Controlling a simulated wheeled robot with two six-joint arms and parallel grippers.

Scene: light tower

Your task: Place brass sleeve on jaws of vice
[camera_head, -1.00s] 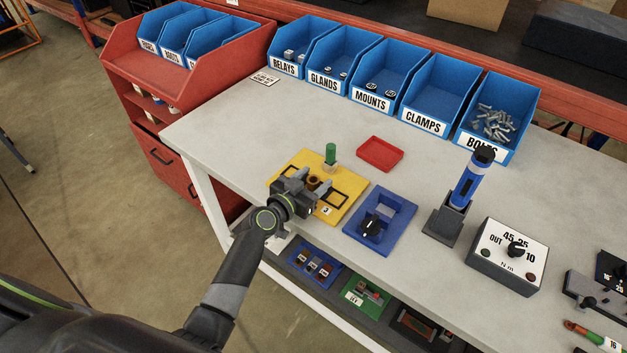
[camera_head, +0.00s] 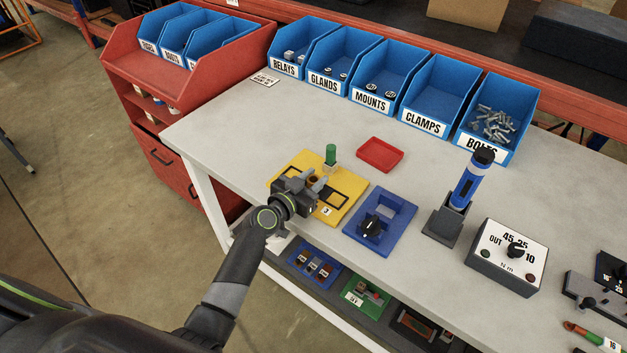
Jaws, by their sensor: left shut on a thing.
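The brass sleeve (camera_head: 313,181) shows as a small brown piece at the fingers of my left gripper (camera_head: 311,180), over the yellow board. The gripper is shut on it. The gripper body hides most of the sleeve, and I cannot tell if it touches the board. A blue fixture (camera_head: 402,214) with a black knob, apparently the vice, lies to the right of the yellow board. Its jaws are hard to make out and nothing brass shows on it. My right gripper is not in view.
The yellow board (camera_head: 338,210) carries a green-topped peg (camera_head: 331,157) behind the gripper. A red tray (camera_head: 380,155) lies behind the fixture. A blue torch-like tool (camera_head: 470,180) stands upright in a dark holder to the right, beside a dial box (camera_head: 507,257). Blue bins line the back.

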